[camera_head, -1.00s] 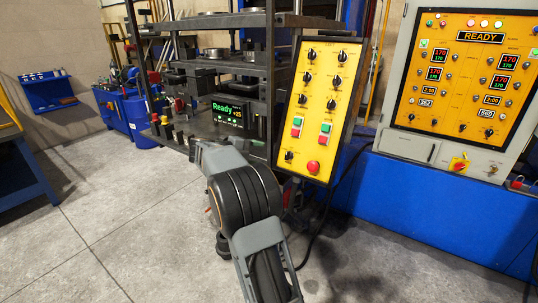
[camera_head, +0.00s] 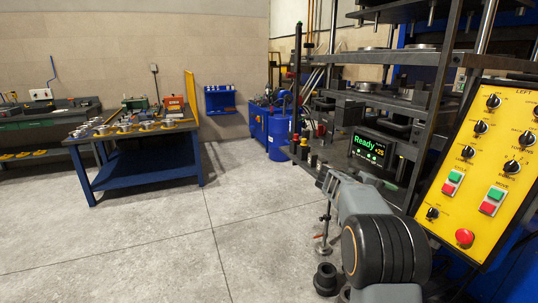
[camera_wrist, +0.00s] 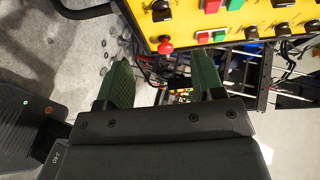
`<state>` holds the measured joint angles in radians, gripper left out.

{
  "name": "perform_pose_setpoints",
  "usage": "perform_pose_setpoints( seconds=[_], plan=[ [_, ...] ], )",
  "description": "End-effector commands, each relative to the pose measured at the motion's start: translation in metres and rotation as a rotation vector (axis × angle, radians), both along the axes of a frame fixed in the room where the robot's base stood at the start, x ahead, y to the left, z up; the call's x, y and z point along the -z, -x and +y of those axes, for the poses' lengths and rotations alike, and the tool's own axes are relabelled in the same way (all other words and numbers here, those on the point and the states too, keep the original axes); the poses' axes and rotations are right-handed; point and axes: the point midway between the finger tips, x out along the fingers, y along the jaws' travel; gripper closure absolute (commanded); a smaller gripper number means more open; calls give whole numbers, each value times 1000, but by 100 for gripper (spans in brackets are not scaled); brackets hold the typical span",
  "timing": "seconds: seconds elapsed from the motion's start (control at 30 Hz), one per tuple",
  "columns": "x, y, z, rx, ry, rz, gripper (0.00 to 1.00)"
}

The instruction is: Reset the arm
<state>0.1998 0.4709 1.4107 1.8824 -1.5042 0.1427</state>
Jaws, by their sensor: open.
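My gripper (camera_wrist: 165,88) shows in the wrist view with its two green fingers apart and nothing between them. Beyond the fingers lie the press frame and small coloured parts, out of focus. A yellow control panel (camera_wrist: 235,20) with a red stop button is close to the fingers, along the top of the wrist view. In the head view my arm is folded at the lower right in front of the press (camera_head: 400,110). The gripper itself is hidden there behind the arm links.
The yellow panel (camera_head: 487,165) stands right of my arm. A small screen (camera_head: 370,148) on the press reads Ready. A blue table (camera_head: 145,155) with several metal parts stands at the left. A blue barrel (camera_head: 277,134) is at the back. The grey floor between is open.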

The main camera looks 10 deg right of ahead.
Motion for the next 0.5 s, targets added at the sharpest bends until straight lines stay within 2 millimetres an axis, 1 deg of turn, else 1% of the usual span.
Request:
perform_pose_setpoints(
  seconds=[0.07, 0.13, 0.17, 0.2, 0.27, 0.3, 0.37, 0.4, 0.47, 0.5],
  plan=[
    [1, -13, -2, -71, 0, -15, 38],
    [1, -33, -5, -194, 22, -17, 38],
    [4, -43, -6, -264, 34, -9, 38],
    [8, -58, -5, -373, 52, 12, 38],
    [12, -81, 2, -559, 82, 52, 38],
    [12, -94, 12, -695, 102, 83, 38],
    [10, -111, 34, -907, 126, 142, 38],
    [10, -118, 52, -1048, 137, 188, 38],
    [11, -123, 85, -1262, 146, 268, 38],
    [13, -121, 109, -1405, 149, 332, 38]
  ],
)
